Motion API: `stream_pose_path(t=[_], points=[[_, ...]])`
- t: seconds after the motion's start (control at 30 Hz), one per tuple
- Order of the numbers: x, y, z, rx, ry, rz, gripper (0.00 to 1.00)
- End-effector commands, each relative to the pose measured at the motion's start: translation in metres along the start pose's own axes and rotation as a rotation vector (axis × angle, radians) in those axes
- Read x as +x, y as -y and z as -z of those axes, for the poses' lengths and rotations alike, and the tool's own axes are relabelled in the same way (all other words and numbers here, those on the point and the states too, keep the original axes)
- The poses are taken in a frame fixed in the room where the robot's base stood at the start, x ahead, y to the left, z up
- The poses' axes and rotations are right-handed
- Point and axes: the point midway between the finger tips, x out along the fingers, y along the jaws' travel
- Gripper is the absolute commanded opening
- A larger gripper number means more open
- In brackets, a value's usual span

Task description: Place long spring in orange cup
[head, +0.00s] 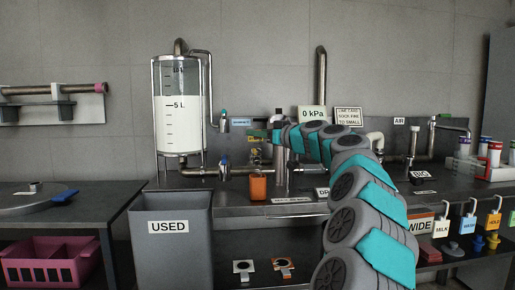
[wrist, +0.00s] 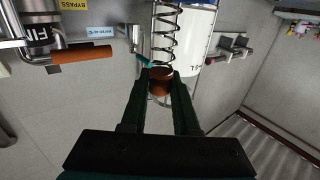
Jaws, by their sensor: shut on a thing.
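The long spring (wrist: 165,35) is a bare metal coil with an orange-brown round end piece (wrist: 160,82). In the wrist view this end sits between the fingertips of my gripper (wrist: 160,88), and the coil runs from there to the top edge. My gripper (head: 277,138) is shut on it and held above the counter. In the head view the spring is hard to tell from the metal pipes behind. The orange cup (head: 258,187) stands upright on the counter, below and a little left of my gripper. I cannot make the cup out in the wrist view.
A grey USED bin (head: 172,255) stands in front. An orange valve handle (wrist: 85,55) shows in the wrist view. Bottles (head: 485,150) stand far right.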

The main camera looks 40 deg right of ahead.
Motion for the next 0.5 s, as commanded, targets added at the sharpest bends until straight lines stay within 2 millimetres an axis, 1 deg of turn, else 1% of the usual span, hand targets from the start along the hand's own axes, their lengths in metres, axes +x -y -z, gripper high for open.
stream_pose_path(t=[0.07,0.33,0.5], points=[[0.000,0.000,-0.004,0.002,0.000,0.001,0.00],[0.000,0.002,-0.033,0.003,0.000,0.004,0.00],[0.000,0.002,-0.037,0.001,0.000,0.003,0.00]])
